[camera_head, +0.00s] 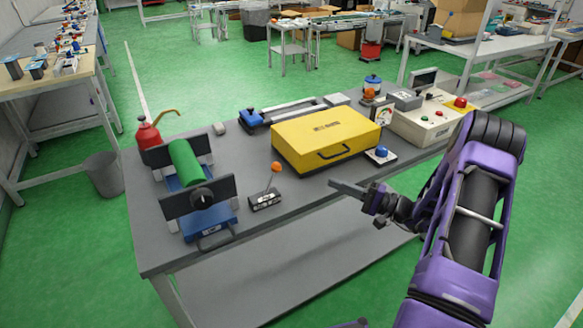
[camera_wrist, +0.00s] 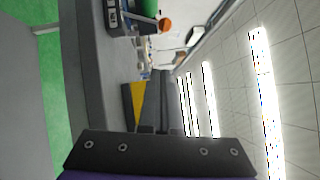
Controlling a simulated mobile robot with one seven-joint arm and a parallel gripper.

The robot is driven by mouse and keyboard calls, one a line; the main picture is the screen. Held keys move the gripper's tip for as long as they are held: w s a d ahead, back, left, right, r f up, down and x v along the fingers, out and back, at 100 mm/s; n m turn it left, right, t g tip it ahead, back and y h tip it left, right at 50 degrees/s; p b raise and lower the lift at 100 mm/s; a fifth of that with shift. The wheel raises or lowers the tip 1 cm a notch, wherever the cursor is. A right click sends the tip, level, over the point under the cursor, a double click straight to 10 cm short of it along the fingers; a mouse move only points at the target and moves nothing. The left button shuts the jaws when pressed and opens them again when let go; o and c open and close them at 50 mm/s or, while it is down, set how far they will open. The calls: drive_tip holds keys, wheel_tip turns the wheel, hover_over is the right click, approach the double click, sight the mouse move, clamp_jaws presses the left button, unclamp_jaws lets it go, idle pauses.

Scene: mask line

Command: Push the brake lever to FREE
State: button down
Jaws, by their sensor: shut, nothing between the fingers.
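The brake lever (camera_head: 273,178) is a thin rod with an orange ball knob, rising from a small black box with a white label (camera_head: 265,200) near the table's front edge. The rod leans a little to the right. The label's words are too small to read. In the wrist view the orange knob (camera_wrist: 165,25) and the black box (camera_wrist: 115,18) show sideways at the top. My gripper (camera_head: 335,186) is shut and empty, right of the lever and apart from it, over the table's front edge. Its fingers point left toward the lever.
A yellow case (camera_head: 325,138) lies behind and right of the lever. A green roll (camera_head: 184,163) on a blue stand is at the left, with a red oil can (camera_head: 148,138) behind. A blue-button box (camera_head: 380,155) and a control panel (camera_head: 425,120) are at the right. Bare table lies in front of the case.

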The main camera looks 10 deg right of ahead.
sight(271, 179)
drive_tip(key=shift+s+d+t, duration=0.1)
drive_tip(key=shift+d+t, duration=0.1)
drive_tip(key=shift+t, duration=0.1)
drive_tip(key=x, duration=1)
drive_tip(key=shift+s+p, duration=0.1)
drive_tip(key=shift+p, duration=0.25)
drive_tip(key=a, duration=0.2)
drive_tip(key=a+r, duration=0.1)
drive_tip(key=a, duration=0.1)
drive_tip(key=shift+s, duration=0.15)
